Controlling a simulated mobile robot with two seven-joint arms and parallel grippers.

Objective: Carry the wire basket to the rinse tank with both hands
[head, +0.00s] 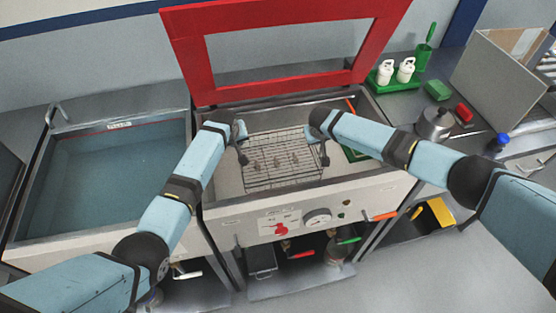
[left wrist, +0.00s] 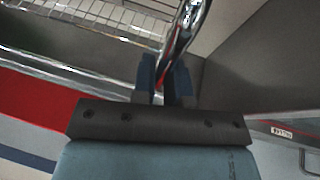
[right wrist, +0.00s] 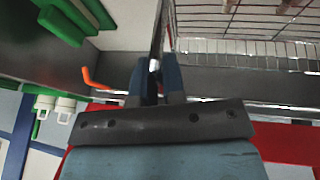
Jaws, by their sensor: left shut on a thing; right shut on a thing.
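The wire basket (head: 284,182) sits in the open middle tank (head: 228,178), below the raised red frame lid (head: 183,50). Several small metal parts (head: 276,161) lie in it. My left gripper (head: 242,152) is shut on the basket's left handle; the left wrist view shows a shiny bar (left wrist: 186,30) between its fingers (left wrist: 172,82). My right gripper (head: 323,152) is shut on the right handle, with a thin bar between its fingers (right wrist: 157,80) in the right wrist view. The water-filled tank with a tap, likely the rinse tank (head: 105,175), stands at the left.
A rim (head: 197,160) separates the two tanks. A green item (head: 354,154) lies right of the basket. The left tank's surface is clear.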

